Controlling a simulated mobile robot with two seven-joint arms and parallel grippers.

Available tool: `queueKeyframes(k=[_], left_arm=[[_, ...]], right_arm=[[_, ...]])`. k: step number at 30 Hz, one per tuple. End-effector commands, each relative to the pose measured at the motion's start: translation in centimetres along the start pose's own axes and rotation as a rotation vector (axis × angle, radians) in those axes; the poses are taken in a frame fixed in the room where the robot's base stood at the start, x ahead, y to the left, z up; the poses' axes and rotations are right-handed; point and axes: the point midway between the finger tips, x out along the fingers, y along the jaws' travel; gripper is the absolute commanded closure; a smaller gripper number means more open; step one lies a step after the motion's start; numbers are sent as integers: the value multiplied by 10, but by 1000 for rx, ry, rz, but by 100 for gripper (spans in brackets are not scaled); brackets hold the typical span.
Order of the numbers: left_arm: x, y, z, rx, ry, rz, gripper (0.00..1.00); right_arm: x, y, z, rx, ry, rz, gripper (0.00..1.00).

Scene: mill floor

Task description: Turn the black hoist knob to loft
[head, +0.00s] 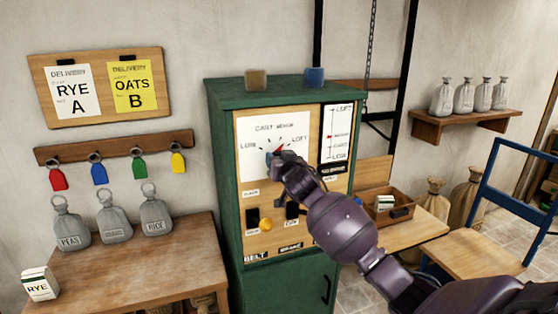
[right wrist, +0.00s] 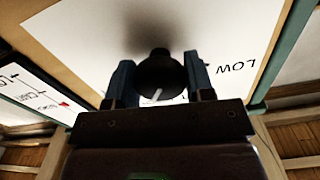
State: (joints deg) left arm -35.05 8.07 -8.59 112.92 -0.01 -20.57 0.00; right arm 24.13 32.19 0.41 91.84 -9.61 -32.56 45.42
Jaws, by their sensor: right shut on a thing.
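The black hoist knob (right wrist: 160,72) sits on the white dial plate (head: 262,130) of the green cabinet; in the head view my gripper mostly hides it. The plate has a low label at its left and LOFT at its right. My right gripper (head: 274,156) is at the knob. In the right wrist view the two fingers (right wrist: 160,82) stand on either side of the knob, shut on it. That view is upside down, and a short white mark on the knob points down, slightly left. My left gripper is out of view.
A vertical gauge (head: 336,135) with LOFT at its top and a red marker near its middle is right of the dial. Switches (head: 252,217) and a yellow button (head: 266,224) sit below. A wooden table (head: 130,270) with sacks stands left; a wooden tray (head: 388,213) is right.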

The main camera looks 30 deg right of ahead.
Motion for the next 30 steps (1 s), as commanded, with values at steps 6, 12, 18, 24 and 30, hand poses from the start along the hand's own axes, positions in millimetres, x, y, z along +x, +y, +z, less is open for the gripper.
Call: queueKeyframes(k=[6,12,18,24,30], left_arm=[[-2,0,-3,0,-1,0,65],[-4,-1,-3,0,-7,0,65],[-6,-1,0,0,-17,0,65],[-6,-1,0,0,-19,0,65],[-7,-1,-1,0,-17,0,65]], right_arm=[[0,-1,0,174,0,0,75],[0,0,-1,296,0,1,75],[0,0,-1,373,1,0,75],[0,0,-1,406,1,0,75],[0,0,-1,410,1,0,75]])
